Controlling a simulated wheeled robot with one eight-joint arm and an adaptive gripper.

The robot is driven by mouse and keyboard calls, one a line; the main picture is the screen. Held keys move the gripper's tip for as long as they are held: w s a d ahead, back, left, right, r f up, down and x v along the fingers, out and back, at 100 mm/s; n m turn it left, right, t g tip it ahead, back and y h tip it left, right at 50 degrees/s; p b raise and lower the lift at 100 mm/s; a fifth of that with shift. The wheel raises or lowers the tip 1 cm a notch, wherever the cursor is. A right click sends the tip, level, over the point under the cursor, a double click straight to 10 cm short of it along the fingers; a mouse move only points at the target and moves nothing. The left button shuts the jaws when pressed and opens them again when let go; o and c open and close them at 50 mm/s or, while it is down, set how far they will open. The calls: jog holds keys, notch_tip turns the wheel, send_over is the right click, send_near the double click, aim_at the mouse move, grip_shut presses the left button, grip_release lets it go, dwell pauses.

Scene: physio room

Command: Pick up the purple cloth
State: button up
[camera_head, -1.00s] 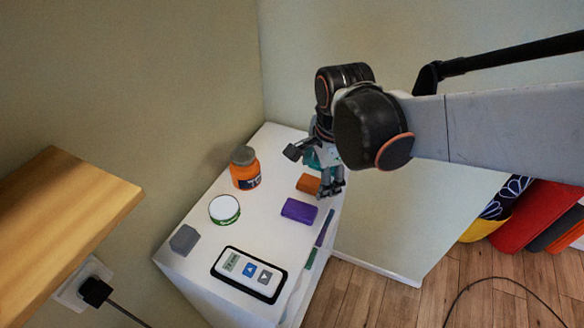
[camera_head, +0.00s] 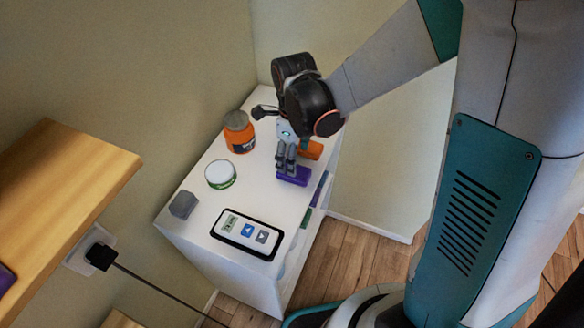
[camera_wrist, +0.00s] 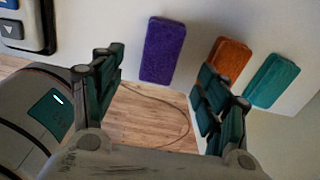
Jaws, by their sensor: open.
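The purple cloth (camera_head: 293,177) is a folded rectangular block lying on the white cabinet top (camera_head: 200,238), near its right edge. In the wrist view the purple cloth (camera_wrist: 162,50) shows whole, ahead of and between the two fingers. My gripper (camera_head: 287,166) is open, its fingertips by the left part of the cloth. In the wrist view my gripper (camera_wrist: 165,78) has wide-apart fingers with nothing between them. I cannot tell whether the fingertips touch the cloth; the fingers hide part of it in the head view.
An orange cloth (camera_wrist: 229,58) and a teal cloth (camera_wrist: 272,80) lie beside the purple one. An orange jar (camera_head: 240,139), a white-lidded tub (camera_head: 220,173), a grey block (camera_head: 182,204) and a button device (camera_head: 246,234) stand on the cabinet. A wooden shelf (camera_head: 65,190) is at left.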

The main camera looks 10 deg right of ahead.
jog(key=shift+d+f+b, duration=0.1)
jog(key=shift+f+b, duration=1.15)
jog(key=shift+f, duration=2.15)
jog(key=shift+c, duration=0.5)
jog(key=shift+r, duration=0.1)
jog(key=c, duration=1)
